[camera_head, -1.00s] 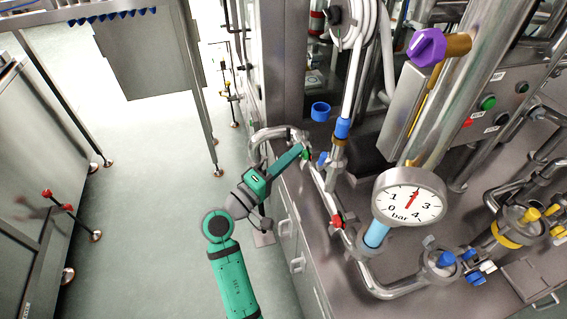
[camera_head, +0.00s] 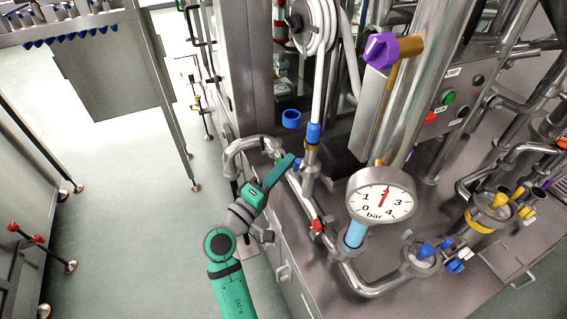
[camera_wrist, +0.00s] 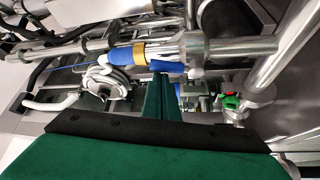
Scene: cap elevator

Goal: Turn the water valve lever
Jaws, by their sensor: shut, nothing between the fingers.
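My gripper (camera_head: 291,158) is shut and empty, beside the thin pipe run along the bench's left edge. In the wrist view its green fingers (camera_wrist: 161,80) point at a blue lever (camera_wrist: 166,66), their tips just at or below it; I cannot tell if they touch. In the head view this blue lever (camera_head: 298,164) is mostly hidden behind the fingertips. A green lever (camera_wrist: 231,100) shows to the right in the wrist view. A red lever (camera_head: 318,226) sits lower on the pipe run. Which lever is the water valve is not labelled.
A pressure gauge (camera_head: 381,196) stands right of the pipes, below a purple knob (camera_head: 381,50). A white hose with a blue connector (camera_head: 314,133) hangs just above my gripper. A bent steel pipe (camera_head: 240,150) lies left. Open floor (camera_head: 130,230) is at left.

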